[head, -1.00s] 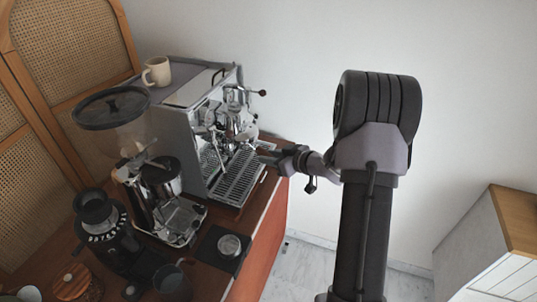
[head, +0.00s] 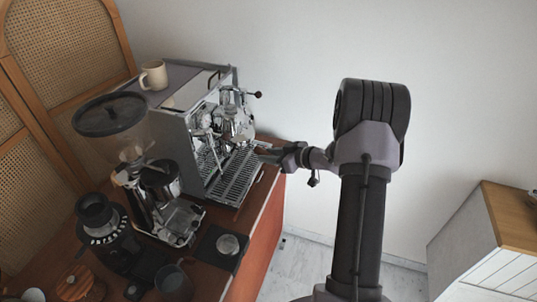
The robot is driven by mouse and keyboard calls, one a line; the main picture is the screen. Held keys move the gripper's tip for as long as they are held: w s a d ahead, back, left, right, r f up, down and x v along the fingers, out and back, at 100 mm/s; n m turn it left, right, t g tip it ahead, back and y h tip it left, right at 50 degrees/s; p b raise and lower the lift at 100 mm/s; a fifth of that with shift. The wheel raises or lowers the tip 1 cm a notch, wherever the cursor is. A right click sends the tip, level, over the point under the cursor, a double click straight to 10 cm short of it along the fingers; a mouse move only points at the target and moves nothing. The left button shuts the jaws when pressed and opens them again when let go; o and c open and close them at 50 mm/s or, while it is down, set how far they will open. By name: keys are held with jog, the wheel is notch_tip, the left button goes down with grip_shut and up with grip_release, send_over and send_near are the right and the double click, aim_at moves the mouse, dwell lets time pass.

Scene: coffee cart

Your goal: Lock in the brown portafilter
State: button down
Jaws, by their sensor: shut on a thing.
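The chrome espresso machine (head: 183,125) stands at the back of the brown cart top, its drip tray (head: 236,177) facing right. Its shiny front group area (head: 228,122) is small and cluttered. My gripper (head: 272,155) is at the machine's right front, just right of and above the drip tray edge, pointing left toward the machine. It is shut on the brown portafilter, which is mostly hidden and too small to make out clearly. I cannot tell whether the portafilter touches the group.
A grinder with a clear hopper (head: 112,116) stands in front of the machine. A beige cup (head: 154,75) sits on top of the machine. A dark mat (head: 214,255) holds a round metal piece. A white cabinet (head: 480,240) is at right, with open floor between.

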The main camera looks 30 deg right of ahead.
jog(key=shift+w+d+r+n+y+p, duration=0.15)
jog(key=shift+w+d+n+y+p, duration=0.15)
jog(key=shift+p, duration=0.4)
jog(key=shift+d+n+g+y+p, duration=0.3)
jog(key=shift+d+y+p, duration=0.05)
jog(key=shift+y, duration=0.05)
jog(key=shift+w+d+n+g+y+p, duration=0.4)
jog(key=shift+d+n+y+p, duration=0.1)
jog(key=shift+d+n+y, duration=0.15)
